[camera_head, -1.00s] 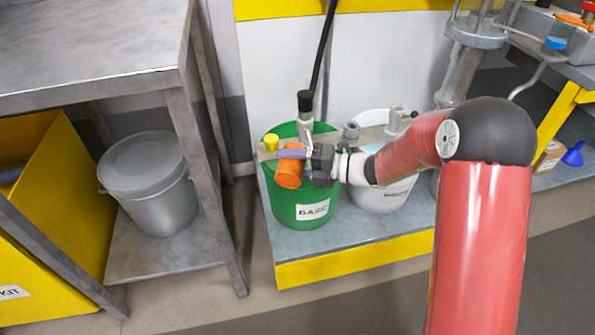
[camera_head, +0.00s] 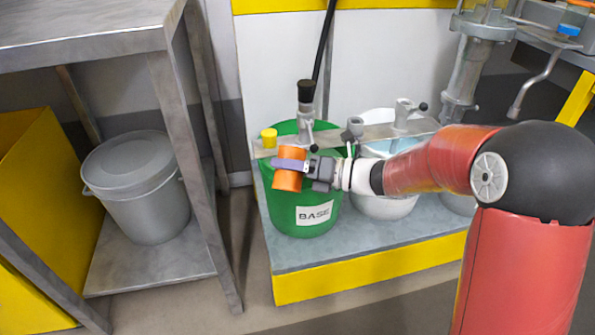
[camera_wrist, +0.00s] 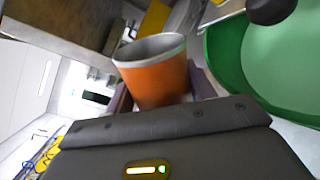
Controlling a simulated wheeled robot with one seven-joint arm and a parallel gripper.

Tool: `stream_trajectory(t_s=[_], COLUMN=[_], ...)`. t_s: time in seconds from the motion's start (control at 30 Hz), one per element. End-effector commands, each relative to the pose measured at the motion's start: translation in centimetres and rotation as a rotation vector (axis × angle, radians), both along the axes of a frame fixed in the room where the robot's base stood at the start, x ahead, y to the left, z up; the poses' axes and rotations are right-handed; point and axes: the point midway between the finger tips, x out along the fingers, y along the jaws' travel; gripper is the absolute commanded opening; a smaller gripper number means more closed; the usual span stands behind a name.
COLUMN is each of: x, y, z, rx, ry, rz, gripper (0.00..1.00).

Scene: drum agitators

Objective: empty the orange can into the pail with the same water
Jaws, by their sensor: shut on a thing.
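My gripper (camera_head: 292,165) is shut on the orange can (camera_head: 289,180) and holds it in front of the green pail's near left side. The can looks close to upright, slightly tilted. In the wrist view the orange can (camera_wrist: 155,78) shows its open mouth and grey inner wall; I cannot tell what is inside. The green pail (camera_head: 318,210) bears a "BASE" label, and its rim and pale green inside (camera_wrist: 285,70) show at the right of the wrist view. A white pail (camera_head: 385,207) with pale bluish contents stands to its right, partly behind my arm.
A metal bar (camera_head: 345,142) with clamps, a black-topped shaft (camera_head: 306,95) and a yellow cap (camera_head: 269,138) crosses over the pails. A metal table (camera_head: 80,35) stands at left, with a lidded grey bucket (camera_head: 145,200) on its lower shelf. Floor between is clear.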

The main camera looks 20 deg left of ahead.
Motion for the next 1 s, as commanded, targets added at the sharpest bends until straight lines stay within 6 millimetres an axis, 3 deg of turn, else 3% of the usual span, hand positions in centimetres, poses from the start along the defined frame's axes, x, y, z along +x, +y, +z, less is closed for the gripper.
stream_trajectory(t_s=[0.03, 0.13, 0.5, 1.0], x=[0.0, -0.3, -2.2, -4.4], y=[0.0, -0.1, -0.2, -0.4], z=[-1.1, 0.0, -3.8, -5.3], rx=[0.005, 0.02, 0.042, 0.077], ry=[-0.051, -0.19, -0.423, -0.77], rz=[0.0, 0.0, 0.001, 0.002], gripper=[0.24, 0.24, 0.24, 0.24])
